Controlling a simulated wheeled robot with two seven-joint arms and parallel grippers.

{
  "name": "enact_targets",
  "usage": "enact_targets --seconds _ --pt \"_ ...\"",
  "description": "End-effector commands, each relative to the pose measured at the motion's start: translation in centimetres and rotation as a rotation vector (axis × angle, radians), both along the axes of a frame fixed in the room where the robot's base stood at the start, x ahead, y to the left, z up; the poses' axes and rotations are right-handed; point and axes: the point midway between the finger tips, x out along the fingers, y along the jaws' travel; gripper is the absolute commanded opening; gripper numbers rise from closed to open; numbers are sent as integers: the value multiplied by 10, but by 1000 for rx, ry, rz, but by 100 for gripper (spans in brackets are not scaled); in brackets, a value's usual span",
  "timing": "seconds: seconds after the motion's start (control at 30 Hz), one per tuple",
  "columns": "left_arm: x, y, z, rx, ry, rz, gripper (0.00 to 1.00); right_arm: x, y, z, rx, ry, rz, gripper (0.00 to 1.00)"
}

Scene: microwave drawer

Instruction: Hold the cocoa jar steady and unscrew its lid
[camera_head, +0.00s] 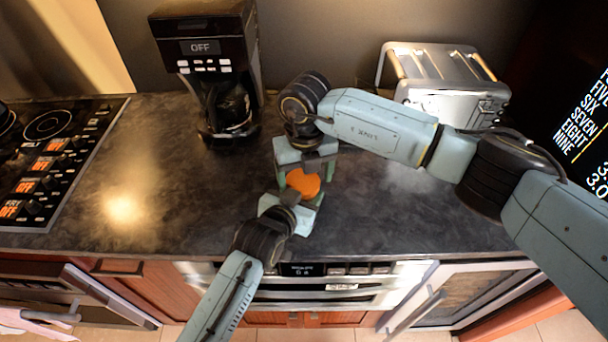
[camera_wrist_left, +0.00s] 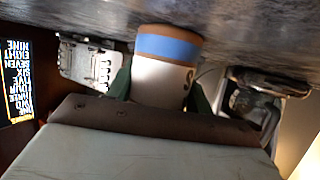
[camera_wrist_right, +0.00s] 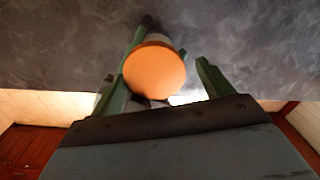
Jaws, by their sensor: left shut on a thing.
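The cocoa jar stands on the dark counter in the middle of the head view, where mainly its round orange lid (camera_head: 303,184) shows. In the left wrist view the jar (camera_wrist_left: 160,80) is pale, with a blue band and part of a letter. My left gripper (camera_head: 297,200) is shut on the jar body, one green finger on each side. My right gripper (camera_head: 304,172) is at the lid from the far side. In the right wrist view its fingers are apart, with the orange lid (camera_wrist_right: 153,73) nearer the left finger and a gap to the right finger.
A coffee maker (camera_head: 215,65) stands at the back left and a metal toaster (camera_head: 445,80) at the back right, behind my right arm. A stove top (camera_head: 55,150) is at the left. The counter (camera_head: 170,190) left of the jar is clear.

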Motion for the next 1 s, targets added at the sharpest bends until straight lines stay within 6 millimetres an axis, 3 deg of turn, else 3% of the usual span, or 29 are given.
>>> enact_targets --seconds 0.4,0.77,1.0 --pt "-1 -2 0 1 1 -4 0 -2 5 2 11 2 7 82" --pt "-1 -2 -1 1 3 -4 0 -2 5 43 11 1 8 82" --pt "-1 -1 -1 1 2 -3 0 -2 4 46 9 2 5 82"
